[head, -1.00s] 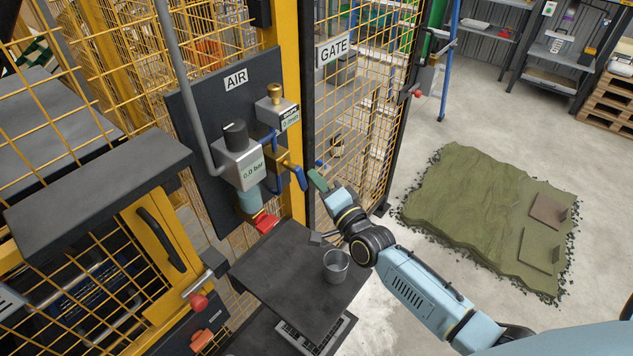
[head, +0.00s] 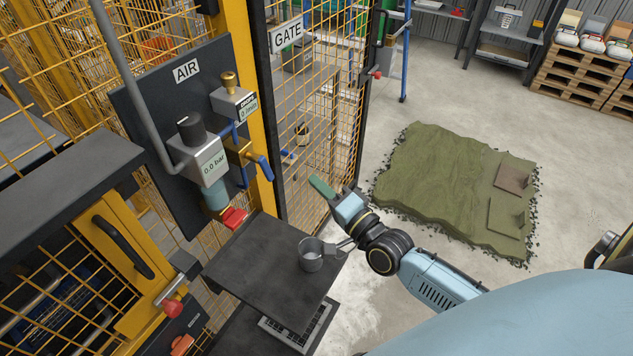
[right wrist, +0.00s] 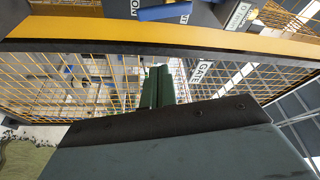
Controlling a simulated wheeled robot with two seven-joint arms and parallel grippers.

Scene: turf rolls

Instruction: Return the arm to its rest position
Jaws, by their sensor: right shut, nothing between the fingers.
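My right arm (head: 440,280) reaches in from the lower right in the head view. Its gripper (head: 321,187) has green fingers that are shut and empty. It is held in the air in front of the mesh gate, to the right of the blue valve handle (head: 264,168) and apart from it. In the right wrist view the green fingers (right wrist: 156,88) are together, with yellow mesh behind them. The dark housing below hides part of that view. My left gripper is not in view.
A dark AIR panel (head: 140,105) with a gauge (head: 203,160) reading 0.0 bar stands at left.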

